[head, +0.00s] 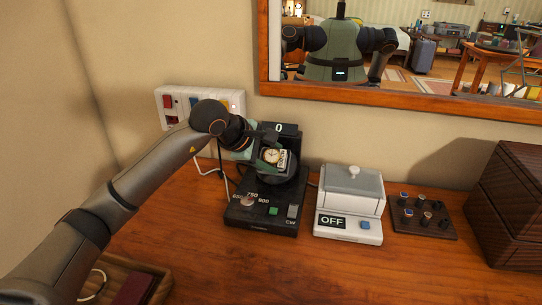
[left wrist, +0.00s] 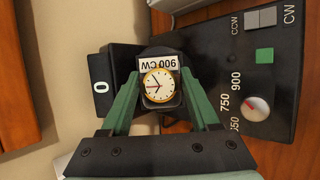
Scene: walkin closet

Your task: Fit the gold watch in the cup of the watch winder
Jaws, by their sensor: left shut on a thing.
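The gold watch (head: 272,155) has a round cream dial with a gold rim and sits on a dark cushion with a white "900 CW" label. In the left wrist view the watch (left wrist: 160,85) lies between the two green fingers of my left gripper (left wrist: 155,92), which is shut on it. In the head view my left gripper (head: 262,152) is at the upper part of the black watch winder (head: 262,215). The winder's cup is mostly hidden behind the watch and fingers, so I cannot tell how deep the watch sits. My right gripper is not in view.
The winder has a speed knob (left wrist: 256,108), a green button (left wrist: 264,55) and a CW/CCW switch. A white box marked OFF (head: 349,205) stands right of it, then a wooden board with small knobs (head: 421,216) and a dark wooden box (head: 510,200). A tray (head: 120,282) lies front left.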

